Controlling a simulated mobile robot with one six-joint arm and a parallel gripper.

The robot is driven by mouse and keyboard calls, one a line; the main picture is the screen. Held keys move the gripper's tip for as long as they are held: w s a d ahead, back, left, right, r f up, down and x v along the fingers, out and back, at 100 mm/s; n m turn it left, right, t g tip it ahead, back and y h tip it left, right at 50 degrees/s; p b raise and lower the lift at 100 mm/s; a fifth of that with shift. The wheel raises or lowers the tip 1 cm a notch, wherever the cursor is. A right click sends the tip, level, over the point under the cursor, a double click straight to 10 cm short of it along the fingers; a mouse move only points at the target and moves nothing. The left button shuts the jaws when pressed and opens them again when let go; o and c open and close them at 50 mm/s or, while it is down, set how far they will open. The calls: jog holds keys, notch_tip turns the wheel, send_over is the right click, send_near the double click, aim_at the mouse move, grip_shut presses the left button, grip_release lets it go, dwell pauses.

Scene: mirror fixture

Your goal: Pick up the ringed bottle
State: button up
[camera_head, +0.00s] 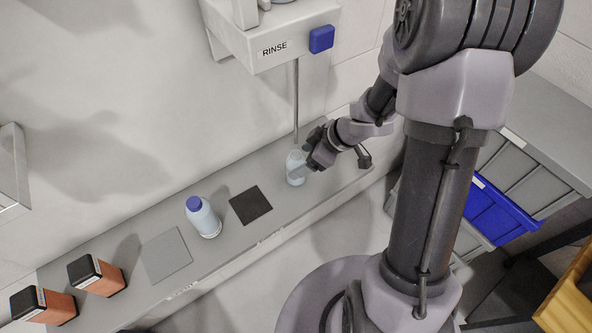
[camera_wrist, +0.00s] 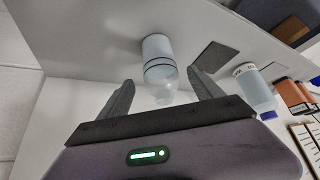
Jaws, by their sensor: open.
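The ringed bottle (camera_wrist: 159,58) is pale blue-white with dark bands around it and a translucent top. In the wrist view it lies between and beyond my open fingers, its top end toward my palm. In the head view this bottle (camera_head: 294,177) stands upright on the grey ledge, partly hidden by my gripper (camera_head: 311,160). In the wrist view my gripper (camera_wrist: 160,79) has its fingers apart, one on each side of the bottle's top, with nothing visibly clamped. Whether a finger touches it I cannot tell.
A blue-capped bottle (camera_head: 203,217) stands further left on the ledge (camera_head: 222,245), past a dark square (camera_head: 250,205). A grey square (camera_head: 167,255) and two orange dark-topped containers (camera_head: 97,275) (camera_head: 43,305) follow. A RINSE fixture (camera_head: 285,45) with a thin pipe (camera_head: 296,105) hangs above.

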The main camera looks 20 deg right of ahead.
jog(key=b+x, duration=0.2)
jog(key=x, duration=0.2)
jog(key=shift+s, duration=0.15)
jog(key=shift+a+f, duration=0.1)
jog(key=shift+c, duration=0.7)
grip_shut()
jog(key=shift+r, duration=0.25)
